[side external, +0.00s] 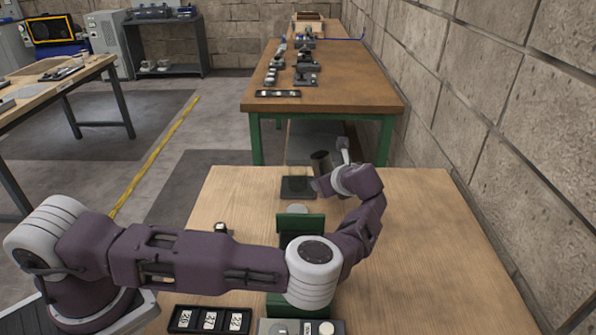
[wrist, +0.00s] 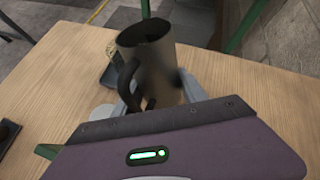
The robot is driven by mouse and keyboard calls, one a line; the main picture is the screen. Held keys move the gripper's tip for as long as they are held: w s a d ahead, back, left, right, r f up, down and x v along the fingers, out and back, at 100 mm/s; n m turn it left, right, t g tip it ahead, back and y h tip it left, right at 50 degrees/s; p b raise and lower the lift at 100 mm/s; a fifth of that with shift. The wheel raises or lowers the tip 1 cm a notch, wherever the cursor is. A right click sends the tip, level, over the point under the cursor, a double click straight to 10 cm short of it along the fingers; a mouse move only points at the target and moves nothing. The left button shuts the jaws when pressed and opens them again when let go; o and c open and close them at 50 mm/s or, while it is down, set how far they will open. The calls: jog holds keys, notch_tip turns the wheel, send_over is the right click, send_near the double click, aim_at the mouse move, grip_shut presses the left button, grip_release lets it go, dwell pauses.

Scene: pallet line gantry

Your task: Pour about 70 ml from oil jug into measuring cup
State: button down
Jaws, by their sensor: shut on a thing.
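The oil jug (wrist: 150,62) is a dark metallic cylinder with a black loop handle and an open top, in the wrist view. My gripper (wrist: 158,98) is shut on it, with pale fingers at either side of its lower part. In the side external view the jug (side external: 320,162) shows small and dark, leaning a little left, at my gripper (side external: 337,180) above the table's far edge. A dark square pad (side external: 298,188) lies just left of and below it. I cannot make out the measuring cup clearly. The level inside the jug is hidden.
A green block-like stand (side external: 300,224) is near the table's middle, partly behind my arm. A small dark item (side external: 220,228) lies left. A tray of numbered tags (side external: 210,319) is at the front. The wooden table's right side (side external: 430,240) is clear, beside a block wall.

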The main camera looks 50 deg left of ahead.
aim_at(325, 170)
jog(key=shift+s+a+r+n+h, duration=0.1)
jog(key=shift+a+r+n+h, duration=0.2)
jog(key=shift+h, duration=0.4)
jog(key=shift+s+a+r+h+p, duration=0.1)
jog(key=shift+a+r+h+p, duration=0.4)
jog(key=shift+h+p, duration=0.3)
jog(key=shift+r+n, duration=0.2)
jog(key=shift+n, duration=0.1)
jog(key=shift+n+t+h+p, duration=0.3)
jog(key=shift+h+p, duration=0.65)
jog(key=shift+h, duration=0.05)
jog(key=shift+d+r+h+p, duration=0.1)
jog(key=shift+r+h+p, duration=0.35)
jog(key=shift+p, duration=0.55)
jog(key=shift+f+n+t+h+p, duration=0.2)
jog(key=shift+n+t+h+p, duration=0.1)
jog(key=shift+h+p, duration=0.15)
jog(key=shift+d+f+h, duration=0.15)
jog(key=shift+d+h, duration=0.1)
jog(key=shift+h, duration=0.05)
jog(key=shift+r+n+h, duration=0.4)
jog(key=shift+h, duration=0.2)
dwell(0.6)
